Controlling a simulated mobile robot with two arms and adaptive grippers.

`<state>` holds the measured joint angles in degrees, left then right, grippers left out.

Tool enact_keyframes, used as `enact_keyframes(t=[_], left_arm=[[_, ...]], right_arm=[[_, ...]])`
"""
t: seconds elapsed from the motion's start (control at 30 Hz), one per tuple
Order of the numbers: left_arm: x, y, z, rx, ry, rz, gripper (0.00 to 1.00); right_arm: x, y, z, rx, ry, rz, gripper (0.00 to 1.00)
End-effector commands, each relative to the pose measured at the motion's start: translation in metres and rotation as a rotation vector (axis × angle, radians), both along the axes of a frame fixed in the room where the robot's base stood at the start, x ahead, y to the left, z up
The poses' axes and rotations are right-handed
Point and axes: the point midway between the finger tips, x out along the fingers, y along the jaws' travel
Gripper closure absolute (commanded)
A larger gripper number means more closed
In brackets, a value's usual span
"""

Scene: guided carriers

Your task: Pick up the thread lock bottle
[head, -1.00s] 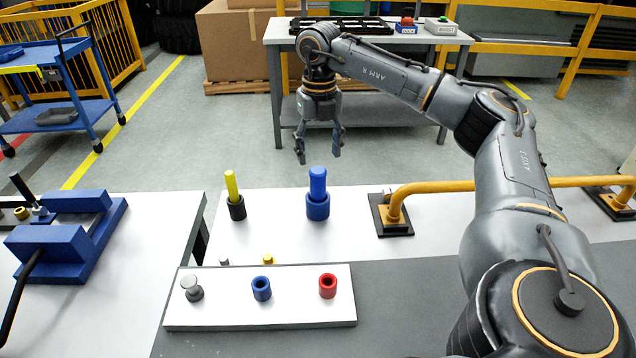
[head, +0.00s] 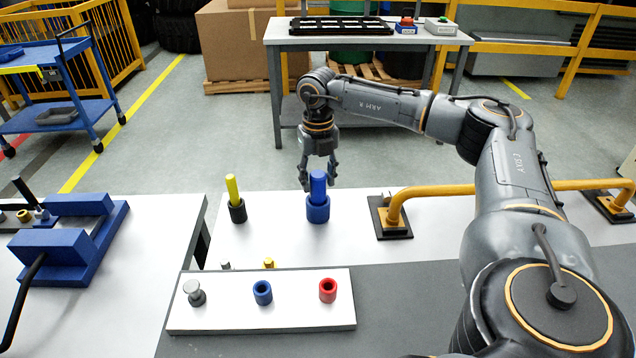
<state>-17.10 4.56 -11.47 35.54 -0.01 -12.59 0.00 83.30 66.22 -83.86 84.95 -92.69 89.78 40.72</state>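A blue bottle-like cylinder (head: 318,186) stands upright in a dark blue round holder (head: 318,209) on the white table. A yellow cylinder (head: 232,188) stands, slightly tilted, in a black holder (head: 237,211) to its left. No label is readable on either, so I cannot tell by name which is the thread lock bottle. My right gripper (head: 318,183) points down with its fingers apart, one on each side of the blue cylinder's top in the picture. I see no contact, and the exact depth is unclear. My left gripper is out of view.
A white block (head: 230,318) in front holds a grey knob (head: 194,292), a blue ring (head: 262,292) and a red ring (head: 327,290). A yellow handrail (head: 450,190) stands right of the blue holder. A blue clamp fixture (head: 60,245) is at left.

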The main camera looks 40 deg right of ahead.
Motion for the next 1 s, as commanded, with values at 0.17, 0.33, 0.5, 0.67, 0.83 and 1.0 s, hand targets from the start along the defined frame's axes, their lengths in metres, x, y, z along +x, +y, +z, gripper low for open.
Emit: enact_keyframes(t=[0.17, 0.33, 0.5, 0.67, 0.83, 1.0], left_arm=[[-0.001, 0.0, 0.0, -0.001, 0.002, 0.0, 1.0], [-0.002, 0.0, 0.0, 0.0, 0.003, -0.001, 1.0], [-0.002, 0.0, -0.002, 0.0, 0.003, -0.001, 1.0], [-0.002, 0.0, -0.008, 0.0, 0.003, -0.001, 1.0], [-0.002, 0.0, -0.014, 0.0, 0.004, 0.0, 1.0], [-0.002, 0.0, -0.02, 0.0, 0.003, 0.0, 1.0]], right_arm=[[0.0, 0.0, 0.0, 0.0, 0.0, 0.0, 0.95], [0.0, 0.0, 0.0, 0.0, 0.0, 0.0, 0.96], [0.0, 0.0, 0.003, 0.0, -0.001, 0.0, 0.96], [0.001, 0.0, 0.015, 0.001, -0.003, 0.001, 0.96], [-0.008, 0.003, 0.041, 0.001, -0.004, 0.002, 0.96], [-0.031, 0.011, 0.071, 0.0, -0.005, 0.003, 0.96]])
